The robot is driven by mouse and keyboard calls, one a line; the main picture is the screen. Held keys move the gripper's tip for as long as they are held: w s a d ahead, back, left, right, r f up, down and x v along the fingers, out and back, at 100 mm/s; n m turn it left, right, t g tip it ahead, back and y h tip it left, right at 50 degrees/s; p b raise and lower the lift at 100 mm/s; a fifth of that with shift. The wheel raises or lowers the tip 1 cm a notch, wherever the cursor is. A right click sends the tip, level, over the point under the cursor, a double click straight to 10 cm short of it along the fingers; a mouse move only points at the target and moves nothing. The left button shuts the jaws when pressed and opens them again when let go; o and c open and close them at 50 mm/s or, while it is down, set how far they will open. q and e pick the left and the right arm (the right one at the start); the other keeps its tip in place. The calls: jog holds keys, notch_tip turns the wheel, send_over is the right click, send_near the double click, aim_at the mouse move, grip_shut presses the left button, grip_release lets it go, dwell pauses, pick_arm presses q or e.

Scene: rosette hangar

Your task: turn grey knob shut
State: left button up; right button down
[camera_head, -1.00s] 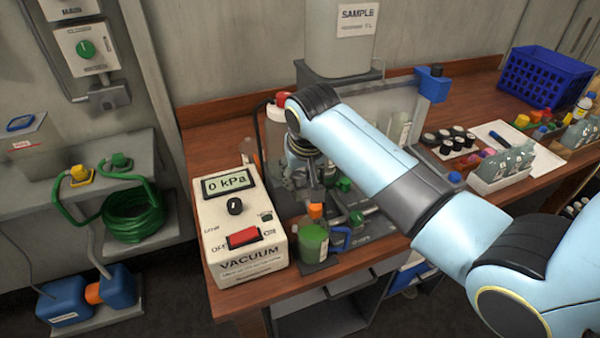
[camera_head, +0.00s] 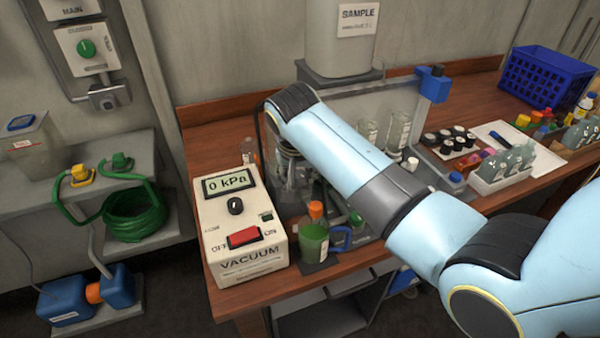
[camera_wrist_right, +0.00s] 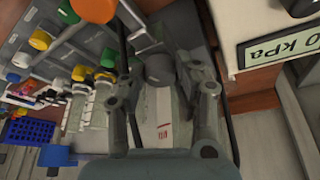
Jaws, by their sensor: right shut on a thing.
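My right arm reaches across the bench in the head view. My right gripper (camera_head: 290,178) hangs down beside the vacuum unit, partly hidden by the arm. In the right wrist view, the round dark-grey knob (camera_wrist_right: 160,68) sits between the two fingers of my right gripper (camera_wrist_right: 160,76), which is shut on it. The knob's marking cannot be read, so its turn position is unclear. In the head view the knob is hidden behind the arm and gripper. My left gripper is in neither view.
The vacuum unit (camera_head: 240,225) reads 0 kPa, close left of the gripper. A green-liquid bottle (camera_head: 314,243) stands at the bench front. Clear glassware (camera_head: 398,130) stands behind the arm. A blue crate (camera_head: 545,78) is far right.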

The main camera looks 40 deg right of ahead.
jog(key=shift+a+m+g, duration=0.1)
jog(key=shift+m+g, duration=0.2)
jog(key=shift+m, duration=0.7)
jog(key=c, duration=1)
grip_release()
jog(key=shift+h, duration=0.3)
